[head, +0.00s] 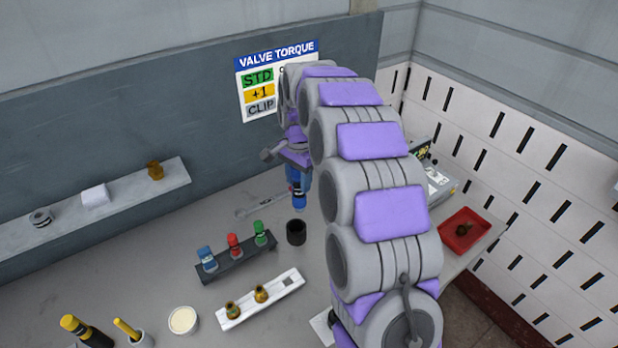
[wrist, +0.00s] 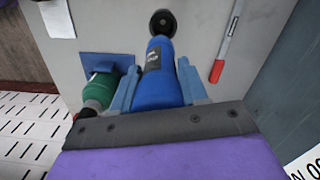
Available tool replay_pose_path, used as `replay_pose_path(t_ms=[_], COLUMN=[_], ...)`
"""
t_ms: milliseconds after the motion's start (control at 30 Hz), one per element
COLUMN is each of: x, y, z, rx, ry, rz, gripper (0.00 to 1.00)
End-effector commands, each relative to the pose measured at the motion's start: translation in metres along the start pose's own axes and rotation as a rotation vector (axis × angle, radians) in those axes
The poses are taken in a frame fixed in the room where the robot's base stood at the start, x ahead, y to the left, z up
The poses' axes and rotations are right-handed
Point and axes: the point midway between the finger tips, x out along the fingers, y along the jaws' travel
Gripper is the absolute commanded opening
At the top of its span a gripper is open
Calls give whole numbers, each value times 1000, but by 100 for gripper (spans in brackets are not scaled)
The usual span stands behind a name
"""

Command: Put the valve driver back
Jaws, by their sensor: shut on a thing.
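My gripper (wrist: 158,88) is shut on a blue driver with a dark label (wrist: 160,70), held between its two blue-grey fingers. In the head view the blue driver (head: 299,197) hangs below my gripper (head: 297,180), mostly upright. A black cup-like holder (head: 296,232) stands on the bench below and near it. A black round end (wrist: 163,22) shows beyond the driver in the wrist view; I cannot tell whether it touches. The driver's upper part is partly hidden by my gripper.
A dark rack (head: 238,266) holds blue, red and green pieces. A white tray (head: 275,308) holds two brass valves. A green item (wrist: 100,88) stands beside my gripper. A red tray (head: 450,243) sits right.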

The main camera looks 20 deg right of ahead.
Motion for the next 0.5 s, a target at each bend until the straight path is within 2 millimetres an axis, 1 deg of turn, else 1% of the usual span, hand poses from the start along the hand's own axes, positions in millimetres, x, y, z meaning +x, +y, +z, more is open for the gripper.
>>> replay_pose_path(t_ms=[167,367,500], x=[5,10,19], y=[-4,-4,-4], z=[5,5,3], rx=[0,0,0], ry=[1,1,0], rz=[-1,-1,-1], gripper=[0,0,0])
